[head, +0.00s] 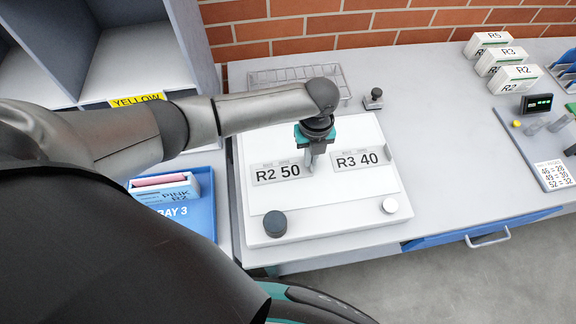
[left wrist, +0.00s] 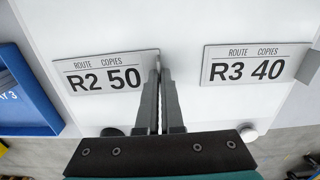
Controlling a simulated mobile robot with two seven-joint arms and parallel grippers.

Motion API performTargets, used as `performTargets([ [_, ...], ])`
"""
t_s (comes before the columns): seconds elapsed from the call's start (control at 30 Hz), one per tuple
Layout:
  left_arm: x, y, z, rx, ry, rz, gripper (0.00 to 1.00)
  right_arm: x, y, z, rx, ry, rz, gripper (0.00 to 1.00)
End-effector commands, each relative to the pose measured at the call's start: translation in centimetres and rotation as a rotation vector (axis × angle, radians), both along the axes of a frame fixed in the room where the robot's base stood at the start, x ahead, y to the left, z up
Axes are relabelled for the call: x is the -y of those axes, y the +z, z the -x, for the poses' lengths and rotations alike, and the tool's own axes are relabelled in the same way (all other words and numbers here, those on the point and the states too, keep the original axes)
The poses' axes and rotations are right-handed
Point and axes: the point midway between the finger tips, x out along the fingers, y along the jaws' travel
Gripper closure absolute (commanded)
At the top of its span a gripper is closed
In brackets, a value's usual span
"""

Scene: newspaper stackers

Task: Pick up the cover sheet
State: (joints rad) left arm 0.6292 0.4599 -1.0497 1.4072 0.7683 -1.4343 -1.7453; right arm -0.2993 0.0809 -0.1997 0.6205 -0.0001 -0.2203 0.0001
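Two white cover sheets lie on a pale board (head: 330,205). The one marked R2 50 (head: 275,173) is on the left, and the one marked R3 40 (head: 360,159) is on the right. Both show in the left wrist view, R2 50 (left wrist: 105,74) and R3 40 (left wrist: 255,68). The R3 40 sheet has a small grey tab at its right edge. My left gripper (head: 309,160) points down at the right edge of the R2 50 sheet. Its fingers (left wrist: 160,68) are close together there; whether they grip that edge is unclear. My right gripper is out of view.
A dark round knob (head: 275,224) and a white one (head: 390,205) stand on the board's front. A blue tray (head: 200,215) marked BAY 3 is at left. A wire rack (head: 285,76) and small stamp (head: 373,98) are behind.

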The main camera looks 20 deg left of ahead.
Motion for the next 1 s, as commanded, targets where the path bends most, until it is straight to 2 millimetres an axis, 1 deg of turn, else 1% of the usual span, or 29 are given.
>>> performTargets([
  [0.17, 0.0, 0.1, 0.0, 0.000, 0.000, 0.000, 1.00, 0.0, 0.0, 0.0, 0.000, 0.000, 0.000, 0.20],
  [0.27, 0.0, 0.6, -0.1, 0.001, 0.000, -0.001, 1.00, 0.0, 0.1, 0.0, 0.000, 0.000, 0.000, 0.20],
  [0.37, 0.0, 1.6, -0.1, 0.003, 0.000, 0.001, 1.00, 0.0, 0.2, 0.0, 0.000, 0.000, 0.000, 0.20],
  [0.47, 0.0, 3.1, -0.1, 0.004, 0.000, 0.001, 1.00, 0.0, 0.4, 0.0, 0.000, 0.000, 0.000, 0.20],
  [0.57, 0.0, 5.7, -0.2, 0.006, -0.001, 0.000, 1.00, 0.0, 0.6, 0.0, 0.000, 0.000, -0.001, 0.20],
  [0.8, 0.0, 13.0, -0.2, 0.007, -0.002, 0.001, 1.00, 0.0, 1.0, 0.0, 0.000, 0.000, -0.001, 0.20],
  [0.9, 0.0, 15.5, -0.1, 0.006, -0.001, 0.001, 1.00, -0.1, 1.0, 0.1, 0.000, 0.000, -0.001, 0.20],
  [1.0, 0.0, 17.4, -0.1, 0.004, -0.001, 0.001, 1.00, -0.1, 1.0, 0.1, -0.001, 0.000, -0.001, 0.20],
])
